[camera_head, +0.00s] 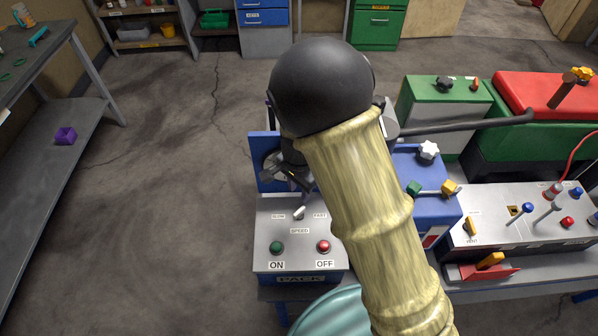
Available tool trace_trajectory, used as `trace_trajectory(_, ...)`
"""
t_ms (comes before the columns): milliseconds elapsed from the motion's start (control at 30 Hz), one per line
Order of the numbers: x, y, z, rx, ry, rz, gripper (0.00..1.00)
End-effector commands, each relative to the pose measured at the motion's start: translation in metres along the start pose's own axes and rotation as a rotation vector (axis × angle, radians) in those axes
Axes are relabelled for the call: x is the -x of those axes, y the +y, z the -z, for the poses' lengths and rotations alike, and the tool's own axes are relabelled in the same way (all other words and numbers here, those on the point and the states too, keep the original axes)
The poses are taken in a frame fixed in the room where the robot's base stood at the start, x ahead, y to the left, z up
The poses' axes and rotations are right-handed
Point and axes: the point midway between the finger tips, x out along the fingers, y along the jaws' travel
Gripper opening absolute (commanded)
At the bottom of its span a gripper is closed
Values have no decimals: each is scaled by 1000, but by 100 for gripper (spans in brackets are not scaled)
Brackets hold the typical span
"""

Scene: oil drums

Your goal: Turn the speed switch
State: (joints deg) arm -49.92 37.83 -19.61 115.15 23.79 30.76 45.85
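The speed switch (299,212) is a small pale lever on the sloped grey top of the control box (262,235). It stands between the SLOW and FAST labels, above the SPEED label, and leans a little to the right. My gripper (297,186) is just behind and above the switch. I cannot tell whether it touches the lever. My arm hides most of the gripper, and its finger gap is not clear. A green ON button (276,248) and a red OFF button (323,246) sit in front of the switch.
A teal drum (335,315) is in front.

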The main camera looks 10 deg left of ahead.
Motion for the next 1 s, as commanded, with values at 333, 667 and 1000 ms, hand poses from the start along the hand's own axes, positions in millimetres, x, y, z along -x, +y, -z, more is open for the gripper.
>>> trace_trajectory(333,62,-1,0,1,1,3,33)
trace_trajectory(667,72,0,0,0,0,-1,33)
trace_trajectory(1000,72,0,0,0,0,0,33)
